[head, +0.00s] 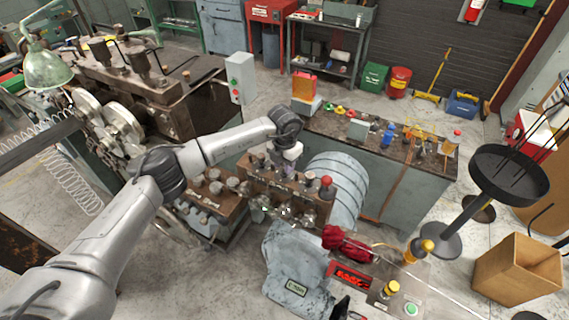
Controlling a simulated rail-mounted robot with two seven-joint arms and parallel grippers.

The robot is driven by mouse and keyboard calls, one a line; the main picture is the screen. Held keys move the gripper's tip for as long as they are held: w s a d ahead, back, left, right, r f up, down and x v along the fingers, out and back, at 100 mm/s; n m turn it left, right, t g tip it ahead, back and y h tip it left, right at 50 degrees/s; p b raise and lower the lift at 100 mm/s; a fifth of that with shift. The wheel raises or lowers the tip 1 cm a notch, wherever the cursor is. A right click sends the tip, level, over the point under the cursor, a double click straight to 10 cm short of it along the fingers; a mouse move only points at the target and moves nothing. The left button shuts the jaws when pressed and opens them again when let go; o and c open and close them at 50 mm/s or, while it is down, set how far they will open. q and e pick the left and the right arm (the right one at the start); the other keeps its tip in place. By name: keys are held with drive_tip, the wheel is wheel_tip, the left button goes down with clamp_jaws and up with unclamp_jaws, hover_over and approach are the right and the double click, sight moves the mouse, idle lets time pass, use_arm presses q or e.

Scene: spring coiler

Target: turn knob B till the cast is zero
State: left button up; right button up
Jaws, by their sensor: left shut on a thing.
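My left arm reaches in from the lower left, and its gripper (284,165) points down at the top of the brown straightener block (262,192). The gripper is shut on a knob there; the fingers hide most of the knob, and I cannot read its letter. Other round knobs (309,179) stand on this block, and more (213,174) on the brown block to the left (212,203). Small rollers (285,210) show on the block's front. A red-lit display (351,276) sits on the grey machine; I cannot read its value. My right gripper is not in view.
A red-capped post (327,187) stands close right of the gripper. A grey drum (340,180) and a bench (378,185) with small coloured items lie behind. A red cloth or glove (345,241) lies in front. A black reel stand (508,175) and cardboard box (517,268) are at right.

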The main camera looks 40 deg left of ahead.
use_arm(q)
drive_tip(key=o, duration=0.9)
drive_tip(key=shift+r+b, duration=1.6)
drive_tip(key=shift+r, duration=5.35)
